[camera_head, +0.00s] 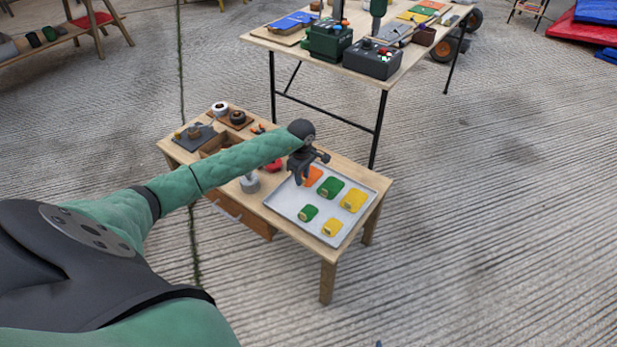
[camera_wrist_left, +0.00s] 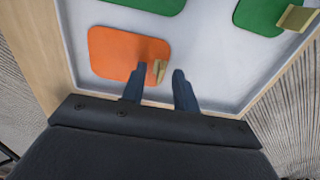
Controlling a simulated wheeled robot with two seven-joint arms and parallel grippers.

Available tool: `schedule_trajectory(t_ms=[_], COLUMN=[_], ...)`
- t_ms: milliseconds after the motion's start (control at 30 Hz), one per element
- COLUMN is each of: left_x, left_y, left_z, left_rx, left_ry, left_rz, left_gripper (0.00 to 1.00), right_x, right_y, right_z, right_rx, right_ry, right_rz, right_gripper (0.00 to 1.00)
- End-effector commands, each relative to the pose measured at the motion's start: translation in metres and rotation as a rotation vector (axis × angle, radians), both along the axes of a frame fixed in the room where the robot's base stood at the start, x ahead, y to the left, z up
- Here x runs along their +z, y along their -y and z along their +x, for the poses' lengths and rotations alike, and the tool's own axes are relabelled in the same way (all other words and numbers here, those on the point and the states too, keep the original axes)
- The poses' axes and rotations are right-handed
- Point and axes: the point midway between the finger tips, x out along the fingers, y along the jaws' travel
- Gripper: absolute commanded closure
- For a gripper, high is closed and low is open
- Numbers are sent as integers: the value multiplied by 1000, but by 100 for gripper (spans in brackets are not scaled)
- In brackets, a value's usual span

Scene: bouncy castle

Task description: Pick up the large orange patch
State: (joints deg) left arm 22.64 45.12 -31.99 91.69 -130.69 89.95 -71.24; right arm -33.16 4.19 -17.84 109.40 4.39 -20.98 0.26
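An orange patch (camera_head: 314,175) lies flat in a light grey tray (camera_head: 281,204) on the low wooden table. It also shows in the left wrist view (camera_wrist_left: 112,50), with a small tan tab (camera_wrist_left: 160,70) at its right edge. It is the only orange patch I can see. My left gripper (camera_head: 303,172) is over the tray's upper left part and partly hides the orange patch in the head view. In the left wrist view its fingers (camera_wrist_left: 158,84) are apart, with the tab between or just beyond their tips. No grip on it shows. My right gripper is not in view.
Larger green (camera_head: 331,187) and yellow (camera_head: 353,201) patches and smaller green (camera_head: 308,213) and yellow (camera_head: 332,228) ones share the tray. A taller table (camera_head: 290,48) stands behind.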

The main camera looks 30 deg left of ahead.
Motion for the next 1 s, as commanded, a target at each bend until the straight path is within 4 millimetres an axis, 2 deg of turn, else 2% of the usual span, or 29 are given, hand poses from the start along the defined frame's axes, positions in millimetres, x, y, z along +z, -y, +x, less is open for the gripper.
schedule_trajectory(t_ms=[33,133,167,567,667,833,1000], left_x=[0,0,0,4,13,45,64], left_y=[0,0,0,0,-1,-1,39], left_z=[0,0,0,0,1,1,2], left_rx=[0,0,0,0,-1,-2,-5], left_ry=[0,0,0,0,2,3,3], left_rz=[0,0,0,0,1,3,-1], left_gripper=[78,98,100,100,100,100,100], right_x=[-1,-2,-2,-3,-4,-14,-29], right_y=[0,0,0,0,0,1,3], right_z=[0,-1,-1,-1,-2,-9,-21], right_rx=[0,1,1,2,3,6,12], right_ry=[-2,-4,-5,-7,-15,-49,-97], right_rz=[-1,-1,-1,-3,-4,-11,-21], right_gripper=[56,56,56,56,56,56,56])
